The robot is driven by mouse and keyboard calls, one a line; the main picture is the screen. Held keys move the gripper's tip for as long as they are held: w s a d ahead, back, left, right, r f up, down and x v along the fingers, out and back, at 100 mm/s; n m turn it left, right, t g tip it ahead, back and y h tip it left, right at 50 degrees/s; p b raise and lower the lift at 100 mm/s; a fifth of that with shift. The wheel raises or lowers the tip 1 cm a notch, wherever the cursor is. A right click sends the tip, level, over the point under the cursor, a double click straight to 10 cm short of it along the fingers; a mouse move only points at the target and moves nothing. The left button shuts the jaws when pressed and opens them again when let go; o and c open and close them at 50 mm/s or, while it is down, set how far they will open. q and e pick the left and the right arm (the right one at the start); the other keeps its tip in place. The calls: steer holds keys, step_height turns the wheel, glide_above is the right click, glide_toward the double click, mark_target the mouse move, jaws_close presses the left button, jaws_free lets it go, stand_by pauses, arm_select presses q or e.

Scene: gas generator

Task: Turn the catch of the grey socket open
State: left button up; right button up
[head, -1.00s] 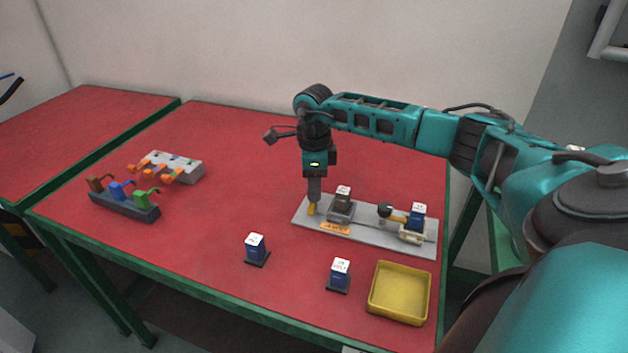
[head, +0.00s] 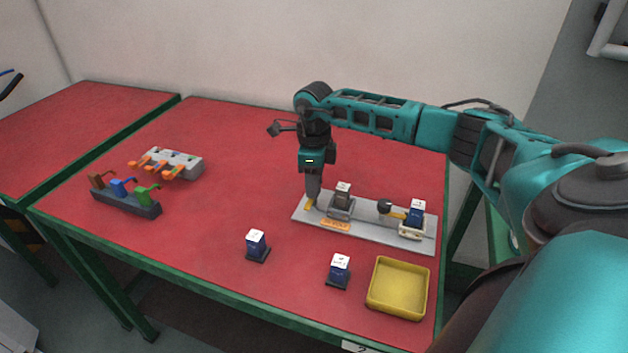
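The grey socket (head: 340,211) stands on the left part of a grey board and holds a dark block with a white top (head: 343,193). My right gripper (head: 311,201) points down at the board's left end, just left of the grey socket. A small yellow piece (head: 309,205) shows at its fingertips; it may be the catch of the grey socket, mostly hidden by the fingers. I cannot tell whether the fingers are closed on it. My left gripper is not in view.
On the grey board (head: 367,235), a cream socket (head: 412,232) holds a blue block (head: 416,212) beside a black-knobbed yellow catch (head: 391,209). Coloured lever racks (head: 127,202) (head: 178,163) stand left.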

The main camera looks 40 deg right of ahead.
steer(key=o, duration=0.4)
steer(key=shift+r, duration=0.1)
step_height(320, 180, up, 13)
stand_by(0.4)
stand_by(0.5)
